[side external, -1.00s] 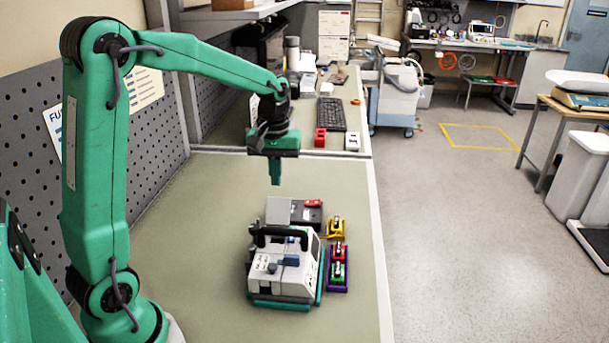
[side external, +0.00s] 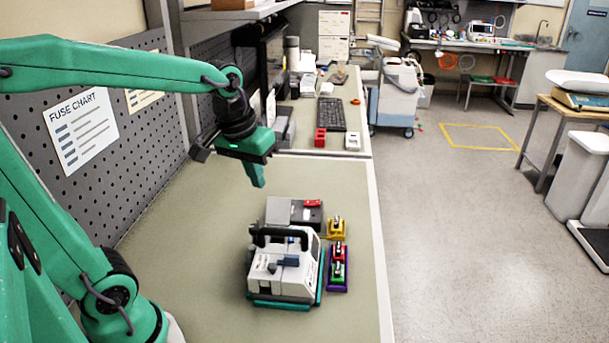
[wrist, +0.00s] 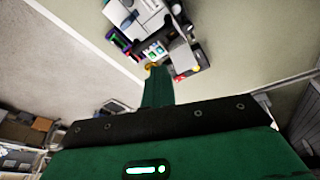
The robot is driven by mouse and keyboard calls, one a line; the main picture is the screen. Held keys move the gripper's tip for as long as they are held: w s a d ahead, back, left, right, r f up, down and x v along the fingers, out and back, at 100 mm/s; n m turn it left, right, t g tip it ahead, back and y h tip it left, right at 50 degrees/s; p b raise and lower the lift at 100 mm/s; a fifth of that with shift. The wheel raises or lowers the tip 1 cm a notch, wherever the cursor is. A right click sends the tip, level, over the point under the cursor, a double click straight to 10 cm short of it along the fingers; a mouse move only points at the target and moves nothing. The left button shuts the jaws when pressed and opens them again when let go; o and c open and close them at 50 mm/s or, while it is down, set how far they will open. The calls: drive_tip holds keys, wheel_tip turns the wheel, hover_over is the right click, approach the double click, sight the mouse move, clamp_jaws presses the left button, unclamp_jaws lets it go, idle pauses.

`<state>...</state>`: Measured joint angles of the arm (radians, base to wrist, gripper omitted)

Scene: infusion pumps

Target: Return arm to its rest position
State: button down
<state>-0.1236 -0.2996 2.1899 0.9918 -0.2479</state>
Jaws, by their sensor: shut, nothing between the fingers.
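My gripper (side external: 258,180) is shut and empty. It hangs in the air above the bench, behind and left of the white infusion pump (side external: 283,270) in the side view. The pump has a black handle and stands on a green-edged base. In the wrist view my gripper's fingers (wrist: 157,85) point toward the pump (wrist: 130,15), which is partly cut off by the top edge. My arm is bent back toward the left of the side view.
A dark box with a red part (side external: 308,212) and a grey plate sits behind the pump. Small yellow (side external: 336,228), red and green pieces stand right of it. A perforated panel (side external: 130,200) borders the bench's left side. The bench front-left is clear.

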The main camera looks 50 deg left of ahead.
drive_tip(key=s+d+m+t, duration=0.2)
drive_tip(key=s+d+m, duration=0.1)
drive_tip(key=s, duration=0.5)
drive_tip(key=shift+s+d+m+t, duration=0.3)
drive_tip(key=shift+d+m, duration=0.1)
drive_tip(key=shift+m, duration=0.2)
drive_tip(key=c, duration=2.1)
unclamp_jaws()
